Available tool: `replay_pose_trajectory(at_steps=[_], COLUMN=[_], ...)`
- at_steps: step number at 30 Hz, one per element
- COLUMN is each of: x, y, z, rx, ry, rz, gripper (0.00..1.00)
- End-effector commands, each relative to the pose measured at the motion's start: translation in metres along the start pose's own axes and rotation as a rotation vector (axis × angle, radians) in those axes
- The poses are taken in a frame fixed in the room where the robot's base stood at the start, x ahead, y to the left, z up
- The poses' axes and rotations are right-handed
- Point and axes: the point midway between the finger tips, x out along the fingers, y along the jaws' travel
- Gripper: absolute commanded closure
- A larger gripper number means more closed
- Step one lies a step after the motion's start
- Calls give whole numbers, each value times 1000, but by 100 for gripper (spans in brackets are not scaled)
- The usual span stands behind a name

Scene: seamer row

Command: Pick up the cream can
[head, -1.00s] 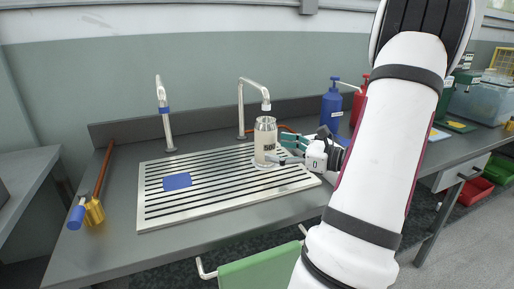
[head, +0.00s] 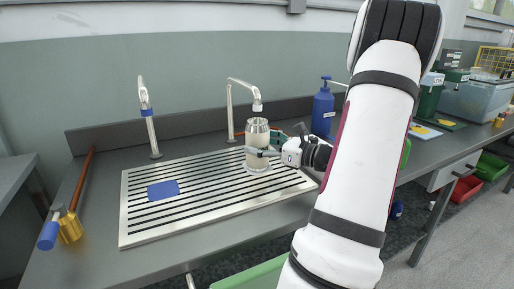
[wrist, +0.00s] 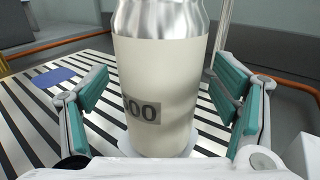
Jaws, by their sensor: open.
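The cream can (head: 257,140) stands upright on the slotted metal drain grate, under the right-hand tap. It has a cream body, a silver top and a dark label. In the wrist view the can (wrist: 162,85) stands between the two teal-padded fingers of my gripper (wrist: 160,112), with a visible gap on each side. A pale disc shows under its base. In the head view my gripper (head: 270,146) is at the can's right side, its fingers around the can at mid height. It is open and does not hold the can.
The grate (head: 128,215) carries a blue pad (head: 163,189) at left. Two taps stand behind, the left (head: 149,120) and the right (head: 230,110). A blue bottle (head: 323,110) stands at back right. A brass fitting with a blue end (head: 69,228) lies at far left.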

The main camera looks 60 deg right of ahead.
Motion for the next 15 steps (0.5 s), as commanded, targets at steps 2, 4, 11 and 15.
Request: replay_pose_trajectory(at_steps=[2,4,11,15], x=[11,16,17,17], y=[0,0,0,0], z=[-1,-1,0,0], rx=[-1,0,0,0], ry=[-1,0,0,0], rz=[2,0,-1,-1], gripper=[19,19,22,53])
